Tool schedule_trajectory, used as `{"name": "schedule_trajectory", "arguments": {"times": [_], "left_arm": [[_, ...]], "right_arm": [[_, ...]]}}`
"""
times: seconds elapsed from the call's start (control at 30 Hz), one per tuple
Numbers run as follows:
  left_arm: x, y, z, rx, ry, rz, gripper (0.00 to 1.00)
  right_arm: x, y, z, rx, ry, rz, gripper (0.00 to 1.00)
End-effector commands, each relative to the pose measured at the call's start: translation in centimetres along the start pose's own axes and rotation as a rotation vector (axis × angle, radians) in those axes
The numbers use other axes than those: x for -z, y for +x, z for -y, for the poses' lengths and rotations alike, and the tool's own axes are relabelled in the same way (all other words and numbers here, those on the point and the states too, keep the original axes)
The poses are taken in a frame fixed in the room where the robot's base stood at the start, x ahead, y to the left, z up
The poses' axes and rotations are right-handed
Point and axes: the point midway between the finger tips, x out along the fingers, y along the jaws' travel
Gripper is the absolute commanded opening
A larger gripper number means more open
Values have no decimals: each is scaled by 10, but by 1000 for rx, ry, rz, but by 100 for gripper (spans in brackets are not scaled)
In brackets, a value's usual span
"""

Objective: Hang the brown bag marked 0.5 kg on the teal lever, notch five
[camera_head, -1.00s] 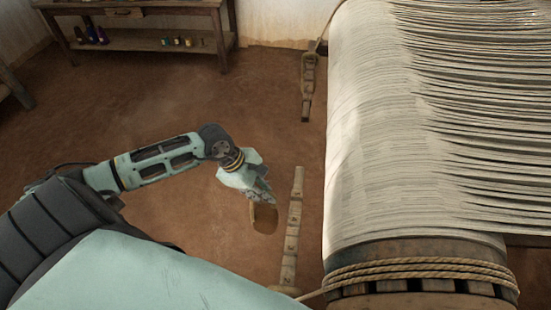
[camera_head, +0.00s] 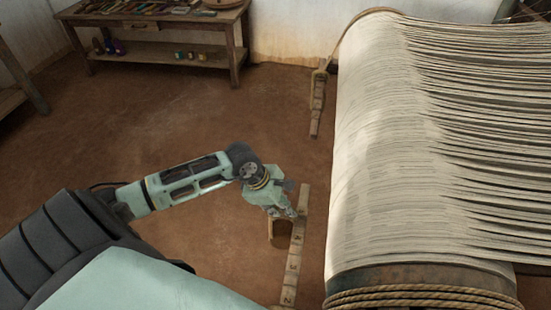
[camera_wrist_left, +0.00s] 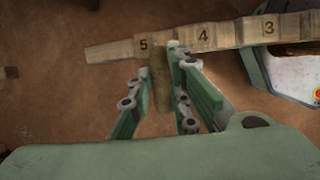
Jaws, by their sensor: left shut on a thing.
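My left gripper (camera_head: 290,215) is shut on a small brown bag (camera_head: 280,238), which hangs under the fingers in the head view. In the left wrist view the bag (camera_wrist_left: 161,85) is a narrow brown shape between the fingertips (camera_wrist_left: 160,75). In the left wrist view the lever (camera_wrist_left: 222,36) shows 5, 4 and 3. The bag's upper end overlaps the lever's edge between 5 and 4; I cannot tell whether they touch. No teal mark or bag label is readable. My right gripper is out of view.
A second wooden lever (camera_head: 317,100) hangs from a rope farther back. The big beam with pale warp threads (camera_head: 385,150) stands right of the levers. A wooden bench (camera_head: 165,27) with tools is against the far wall. The earth floor (camera_head: 140,120) between is clear.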

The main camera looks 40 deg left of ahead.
Motion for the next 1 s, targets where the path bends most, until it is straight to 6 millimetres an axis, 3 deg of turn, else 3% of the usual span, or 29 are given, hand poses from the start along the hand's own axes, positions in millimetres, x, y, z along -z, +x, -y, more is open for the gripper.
{"name": "schedule_trajectory", "arguments": {"times": [0.7,1.0], "left_arm": [[-52,20,-1,-2,0,5,0],[-43,35,1,-2,0,1,0]], "right_arm": [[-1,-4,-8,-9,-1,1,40],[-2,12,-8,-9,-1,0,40]]}}
